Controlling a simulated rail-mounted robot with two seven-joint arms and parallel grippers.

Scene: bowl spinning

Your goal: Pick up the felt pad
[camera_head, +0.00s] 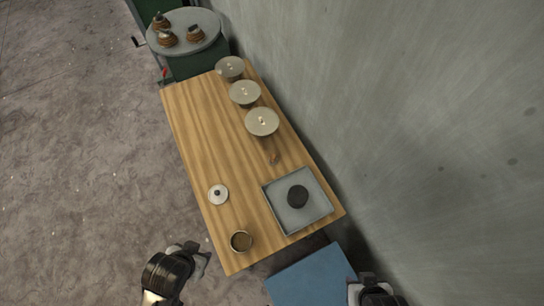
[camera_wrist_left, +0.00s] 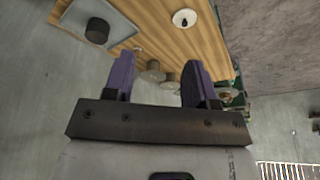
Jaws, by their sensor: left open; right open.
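A small white disc with a dark centre knob, which looks like the felt pad (camera_head: 224,199), lies on the wooden table near its left edge. It also shows at the top of the left wrist view (camera_wrist_left: 178,22). My left gripper (camera_head: 197,254) is off the table's near left corner, apart from the pad. In the left wrist view its two purple-lined fingers (camera_wrist_left: 158,75) are spread with nothing between them. My right gripper (camera_head: 379,292) is open at the bottom edge, partly cut off, to the right of a blue surface.
A grey tray (camera_head: 274,206) holding a dark round block (camera_head: 297,196) is on the wooden table (camera_head: 205,130). A small round tin (camera_head: 241,241) stands near the front edge. Several metal discs line the far right side. A blue surface (camera_head: 310,277) lies in front; a wall (camera_head: 400,120) borders the right.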

